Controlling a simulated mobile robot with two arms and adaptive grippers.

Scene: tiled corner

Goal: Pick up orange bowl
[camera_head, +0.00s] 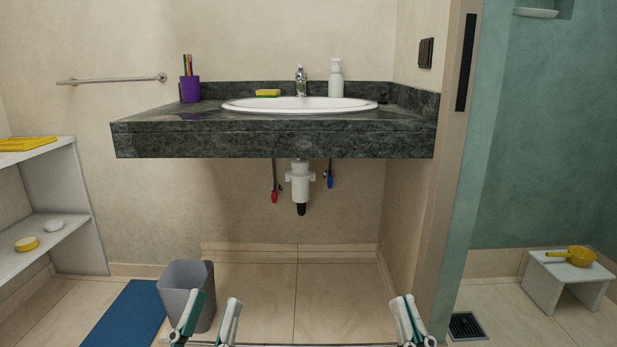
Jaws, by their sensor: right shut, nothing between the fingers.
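I see no other bowl. My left gripper (207,316) is at the bottom left of centre, its two fingers apart and nothing between them. It shows in front of the grey bin. My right gripper (408,318) is at the bottom right of centre, its fingers together and empty. Both grippers are well to the left of the bowl and apart from it.
A dark stone counter (270,145) with a sink spans the middle, pipes beneath. A grey bin (186,278) and blue mat (130,315) lie left, beside white shelves (75,205). A wall end (445,180) stands between counter and stool. A drain (467,326) is in the floor.

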